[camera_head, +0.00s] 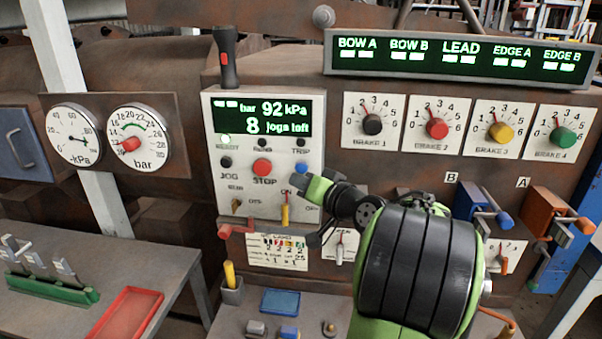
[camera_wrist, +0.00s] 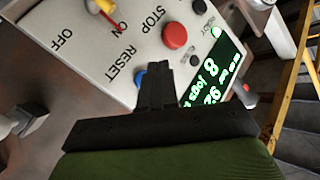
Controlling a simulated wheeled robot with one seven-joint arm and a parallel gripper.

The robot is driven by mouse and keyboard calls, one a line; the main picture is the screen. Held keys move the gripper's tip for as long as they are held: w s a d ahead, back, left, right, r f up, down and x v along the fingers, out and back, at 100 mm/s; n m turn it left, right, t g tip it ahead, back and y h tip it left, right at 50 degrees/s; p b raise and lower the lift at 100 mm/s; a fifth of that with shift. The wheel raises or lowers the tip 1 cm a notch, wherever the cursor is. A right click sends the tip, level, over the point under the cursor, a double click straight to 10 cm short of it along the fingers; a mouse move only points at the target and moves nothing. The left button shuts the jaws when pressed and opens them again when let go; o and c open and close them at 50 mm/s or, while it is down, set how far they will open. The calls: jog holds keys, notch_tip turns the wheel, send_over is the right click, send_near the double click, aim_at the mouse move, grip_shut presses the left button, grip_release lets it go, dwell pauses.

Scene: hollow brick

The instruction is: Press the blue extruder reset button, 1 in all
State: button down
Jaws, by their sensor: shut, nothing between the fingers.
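The blue reset button (camera_head: 302,167) is on the white control panel (camera_head: 230,190), right of the red stop button (camera_head: 262,167). In the head view my gripper (camera_head: 299,176) is right at the button's lower edge. I cannot tell whether the fingertips touch the button. The panel display reads 92 kPa, 8 jogs left.
A yellow-handled switch (camera_head: 285,214) sits below the button, and a black jog button (camera_head: 225,162) is to the left. Brake knobs (camera_head: 437,128) line the right. A red lever (camera_head: 237,229) juts out under the panel. A bench with a red tray (camera_head: 127,313) stands at lower left.

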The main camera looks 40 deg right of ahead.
jog(key=shift+s+a+b, duration=0.55)
jog(key=shift+s+a, duration=0.4)
jog(key=shift+a, duration=0.25)
jog(key=s+a+f+n+g+y, duration=0.1)
jog(key=s+a+f+n+g, duration=0.15)
jog(key=a, duration=0.55)
jog(key=s+a+f+n+g+y, duration=0.1)
jog(key=a+f+n+g, duration=0.15)
jog(key=a, duration=0.45)
jog(key=s+a+f+n+g+y, duration=0.1)
jog(key=a+f+n+g, duration=0.15)
jog(key=a, duration=0.55)
jog(key=s+a+f+g, duration=0.1)
jog(key=s+f, duration=0.1)
jog(key=s, duration=0.4)
jog(key=s+a+f+n+g+h, duration=0.1)
jog(key=s+f+g, duration=0.1)
jog(key=s, duration=0.5)
jog(key=shift+s+f, duration=0.25)
jog(key=shift+f, duration=0.4)
